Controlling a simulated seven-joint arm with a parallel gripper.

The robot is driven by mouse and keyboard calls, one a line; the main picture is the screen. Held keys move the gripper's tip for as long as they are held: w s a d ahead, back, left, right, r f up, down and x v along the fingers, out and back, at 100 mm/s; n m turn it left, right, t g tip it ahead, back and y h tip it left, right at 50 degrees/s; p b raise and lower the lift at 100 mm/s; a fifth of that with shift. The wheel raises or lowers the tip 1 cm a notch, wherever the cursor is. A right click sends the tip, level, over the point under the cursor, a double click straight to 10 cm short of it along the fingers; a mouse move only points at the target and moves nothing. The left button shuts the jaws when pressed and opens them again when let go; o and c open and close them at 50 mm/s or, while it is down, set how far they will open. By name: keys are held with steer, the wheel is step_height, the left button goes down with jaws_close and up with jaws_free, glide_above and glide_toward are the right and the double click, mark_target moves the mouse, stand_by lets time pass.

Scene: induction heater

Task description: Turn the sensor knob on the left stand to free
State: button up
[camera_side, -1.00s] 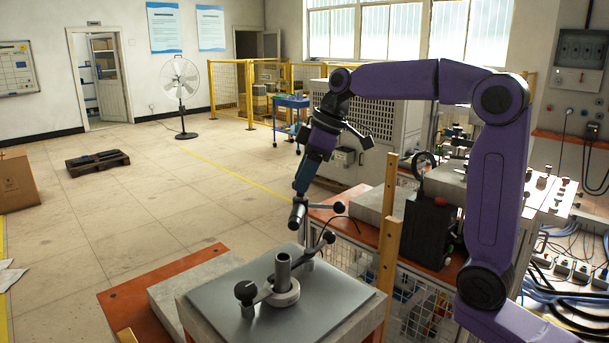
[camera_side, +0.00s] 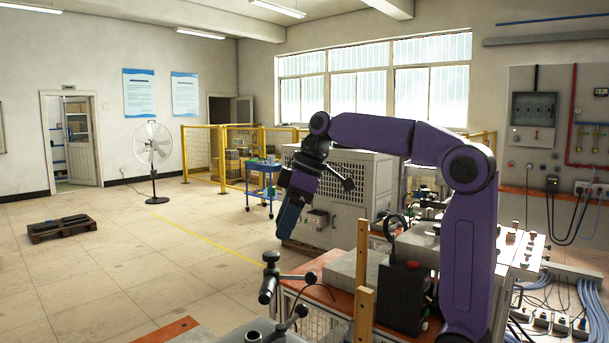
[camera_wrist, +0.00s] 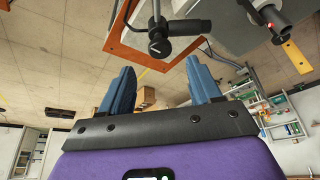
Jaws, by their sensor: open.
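My gripper (camera_side: 287,225) hangs tilted from the purple arm in the side view, above a dark stand head. Its two blue fingers are apart with nothing between them in the wrist view (camera_wrist: 160,66). The stand head has a grey-black cylinder (camera_side: 268,290), an upper black knob (camera_side: 270,257) and a round knob on a side rod (camera_side: 311,277). In the wrist view, a black knob (camera_wrist: 160,46) and a dark cylinder (camera_wrist: 190,27) lie beyond the fingertips, apart from them. I cannot tell which knob is the sensor knob, nor its setting.
A metal tube top (camera_side: 254,336) and another black knob (camera_side: 301,311) show at the bottom edge. A wooden post (camera_side: 363,285) and a black box (camera_side: 403,290) stand right of the stand head. Open floor (camera_side: 120,270) lies to the left.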

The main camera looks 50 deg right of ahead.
steer(key=v, duration=1.1)
steer(key=shift+r, duration=0.25)
steer(key=s+a+f+g+h, duration=0.1)
steer(key=s+a+f+g, duration=0.1)
steer(key=s+a+f, duration=0.45)
steer(key=s+a+f+g, duration=0.1)
steer(key=s+a+f, duration=0.25)
steer(key=f, duration=0.65)
steer(key=s+d+f+n+h, duration=0.2)
steer(key=s+d+f+n, duration=0.1)
steer(key=s+f, duration=1.2)
steer(key=s+d, duration=0.1)
steer(key=s, duration=0.2)
